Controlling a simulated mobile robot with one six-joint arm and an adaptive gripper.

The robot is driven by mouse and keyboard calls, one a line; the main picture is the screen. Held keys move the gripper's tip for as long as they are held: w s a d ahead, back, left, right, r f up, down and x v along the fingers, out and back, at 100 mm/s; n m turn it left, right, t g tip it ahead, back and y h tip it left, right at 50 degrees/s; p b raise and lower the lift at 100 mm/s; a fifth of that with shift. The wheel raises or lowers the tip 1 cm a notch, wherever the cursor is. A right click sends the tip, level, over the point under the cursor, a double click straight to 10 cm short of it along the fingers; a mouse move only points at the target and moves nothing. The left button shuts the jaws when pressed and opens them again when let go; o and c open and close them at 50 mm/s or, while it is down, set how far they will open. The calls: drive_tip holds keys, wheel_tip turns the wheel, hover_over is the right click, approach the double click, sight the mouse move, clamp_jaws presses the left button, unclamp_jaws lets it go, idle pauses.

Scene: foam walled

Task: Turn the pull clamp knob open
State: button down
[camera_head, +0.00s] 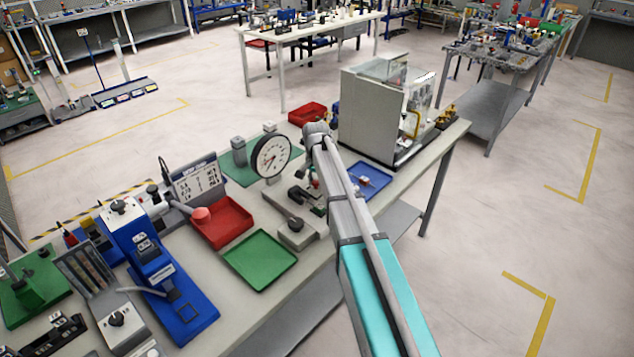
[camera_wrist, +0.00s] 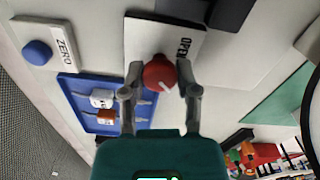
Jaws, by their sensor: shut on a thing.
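The red knob (camera_wrist: 158,70) shows in the wrist view on a pale plate (camera_wrist: 150,42) marked OPEN at its right side. A short white mark on the knob points to the lower right, away from the OPEN lettering. My gripper (camera_wrist: 160,82) has one finger on each side of the knob and is shut on it. In the head view my arm hides most of this spot, and the contact cannot be made out there.
A blue tray (camera_wrist: 66,92) with small parts lies left of the knob; a blue button (camera_wrist: 37,52) marked ZERO is beyond it. In the head view, a dial gauge (camera_head: 271,156), red tray (camera_head: 238,215) and green tray (camera_head: 240,261) are left of my arm, a grey machine (camera_head: 368,115) behind.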

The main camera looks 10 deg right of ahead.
drive_tip(key=shift+n, duration=0.4)
drive_tip(key=n, duration=0.7)
drive_tip(key=shift+a+n, duration=0.1)
drive_tip(key=shift+n, duration=0.3)
drive_tip(key=n, duration=0.4)
drive_tip(key=shift+n, duration=0.3)
drive_tip(key=n, duration=0.4)
drive_tip(key=shift+n, duration=0.4)
drive_tip(key=shift+c, duration=1.7)
unclamp_jaws()
